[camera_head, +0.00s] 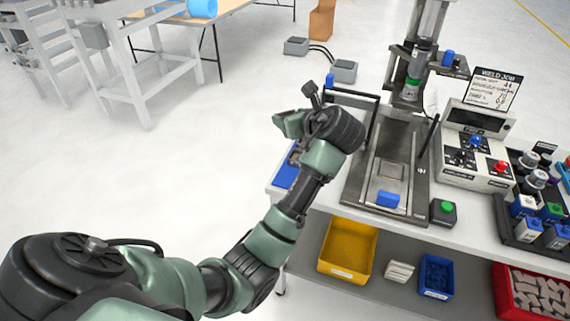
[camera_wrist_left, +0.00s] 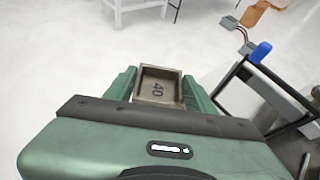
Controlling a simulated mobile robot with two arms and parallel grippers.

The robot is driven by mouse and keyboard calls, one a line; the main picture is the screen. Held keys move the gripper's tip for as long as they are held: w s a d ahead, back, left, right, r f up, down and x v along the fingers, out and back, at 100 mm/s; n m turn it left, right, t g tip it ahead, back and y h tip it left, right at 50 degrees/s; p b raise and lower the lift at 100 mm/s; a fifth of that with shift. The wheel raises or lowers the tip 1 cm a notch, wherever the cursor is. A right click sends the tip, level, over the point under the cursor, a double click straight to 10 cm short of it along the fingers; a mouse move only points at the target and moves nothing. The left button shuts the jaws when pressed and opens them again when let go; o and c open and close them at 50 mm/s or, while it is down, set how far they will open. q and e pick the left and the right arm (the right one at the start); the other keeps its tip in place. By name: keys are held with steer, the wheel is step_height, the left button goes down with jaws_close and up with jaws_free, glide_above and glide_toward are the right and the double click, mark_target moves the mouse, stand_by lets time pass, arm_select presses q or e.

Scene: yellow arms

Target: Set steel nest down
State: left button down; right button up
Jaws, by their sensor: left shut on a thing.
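The steel nest (camera_wrist_left: 160,86) is a square, shallow metal tray marked 40. In the left wrist view it sits between the two green fingers of my left gripper (camera_wrist_left: 158,95), which is shut on it, with pale floor showing beyond. In the head view my left gripper (camera_head: 288,122) is over the left edge of the workbench, left of the press fixture (camera_head: 395,158); I cannot make out the nest there. The fixture has a flat recessed plate with a blue block (camera_head: 388,199) at its front. My right gripper is not in view.
A black bar frame with a blue knob (camera_head: 330,80) stands close beside my left gripper. A control box (camera_head: 475,145), a green button (camera_head: 446,207) and a tray of bottles are to the right. A yellow bin (camera_head: 347,250) and other bins sit on the lower shelf.

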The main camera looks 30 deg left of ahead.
arm_select(q)
steer(key=f, duration=1.9)
steer(key=shift+w+d+f, duration=0.2)
steer(key=shift+d+f, duration=0.05)
steer(key=shift+f, duration=0.15)
steer(key=c, duration=0.5)
jaws_free()
steer(key=shift+f, duration=0.15)
steer(key=v, duration=1.2)
